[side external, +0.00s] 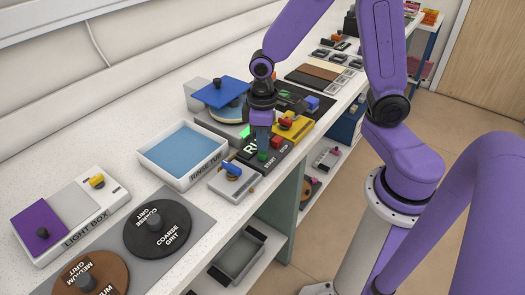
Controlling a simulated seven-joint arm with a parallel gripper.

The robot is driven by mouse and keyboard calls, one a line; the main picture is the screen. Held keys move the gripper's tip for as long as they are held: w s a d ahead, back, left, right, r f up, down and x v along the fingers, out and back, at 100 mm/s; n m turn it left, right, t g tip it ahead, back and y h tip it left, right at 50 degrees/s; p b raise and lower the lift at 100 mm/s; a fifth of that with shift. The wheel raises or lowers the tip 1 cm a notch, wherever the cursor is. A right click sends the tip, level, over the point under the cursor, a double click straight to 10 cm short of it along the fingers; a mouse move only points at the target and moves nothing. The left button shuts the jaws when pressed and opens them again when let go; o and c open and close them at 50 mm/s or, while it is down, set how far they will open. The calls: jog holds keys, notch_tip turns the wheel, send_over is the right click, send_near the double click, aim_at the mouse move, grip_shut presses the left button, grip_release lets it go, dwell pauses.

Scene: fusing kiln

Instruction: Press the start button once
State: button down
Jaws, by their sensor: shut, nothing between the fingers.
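The dark control panel (252,161) carries a green button (262,156) beside the word START and a red button (276,142) beside the word STOP. My gripper (262,148) points down with its fingers shut and empty. Its tips are directly over the green button, very close to it. I cannot tell whether they touch it. The fingers hide part of the panel and its lettering behind them.
A white rinse tub (213,172) stands left of the panel. A yellow block with a red knob (291,127) is close behind on the right. Grit discs (174,238) lie near the front.

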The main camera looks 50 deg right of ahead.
jog(key=shift+r, duration=2.85)
jog(key=s+r+n, duration=0.2)
jog(key=s+n, duration=0.4)
jog(key=s, duration=1.1)
jog(key=shift+s+a+r+n, duration=0.25)
jog(key=shift+a+n, duration=0.05)
